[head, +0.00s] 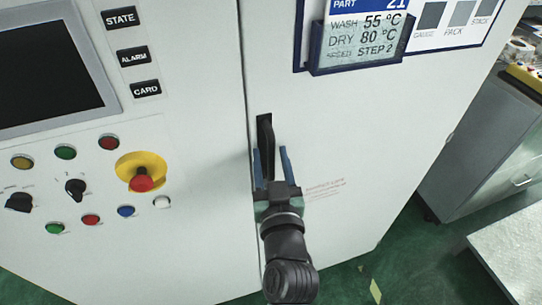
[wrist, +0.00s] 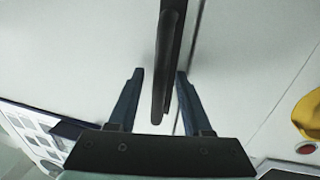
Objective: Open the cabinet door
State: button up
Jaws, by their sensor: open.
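The white cabinet door (head: 345,130) is the panel right of a vertical seam in the head view, and it looks shut. Its black upright handle (head: 265,135) sits near the seam. The handle also shows in the wrist view (wrist: 166,60), running down from the top edge. My gripper (head: 271,158) is open, with its two blue fingers on either side of the lower part of the handle. In the wrist view my gripper (wrist: 158,73) has the handle between its fingers, with a gap showing on each side. The gripper body hides the handle's lower end in the head view.
Left of the seam is a control panel with a dark screen (head: 45,70), several buttons and a red emergency stop (head: 142,180) on yellow. A display (head: 360,42) is fixed high on the door. A grey cabinet (head: 490,150) stands at right, with green floor (head: 400,245) between.

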grip_shut()
dwell(1.4)
